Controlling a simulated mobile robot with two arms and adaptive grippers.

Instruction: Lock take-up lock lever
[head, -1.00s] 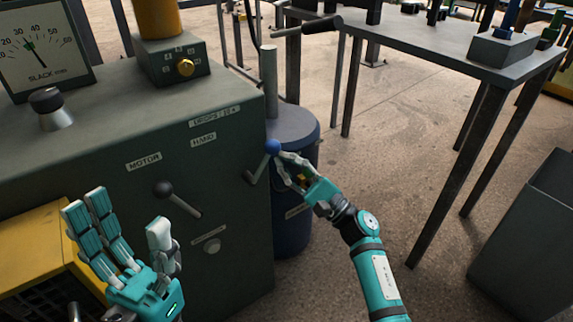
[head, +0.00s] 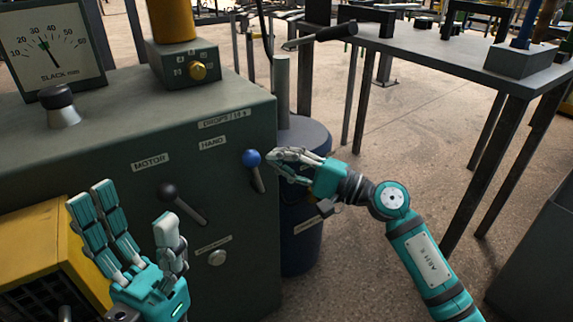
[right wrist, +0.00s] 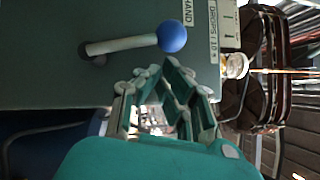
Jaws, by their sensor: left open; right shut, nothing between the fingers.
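The lever with a blue ball knob (head: 252,158) stands on the right part of the green cabinet's front, below the HAND label, its grey rod running down from the knob. I cannot read a take-up lock label at it. My right gripper (head: 275,160) is shut and empty, its fingertips just right of the knob. In the right wrist view the blue knob (right wrist: 172,37) is beyond the closed fingers (right wrist: 165,72), with a gap between them. My left gripper (head: 140,225) is open and empty, in front of the cabinet at lower left.
A black-knobbed lever (head: 168,190) is on the cabinet (head: 140,100) under the MOTOR label. A slack gauge (head: 50,45) stands on top. A blue drum (head: 303,240) is behind my right gripper. A steel table (head: 430,55) stands at right, with open floor before it.

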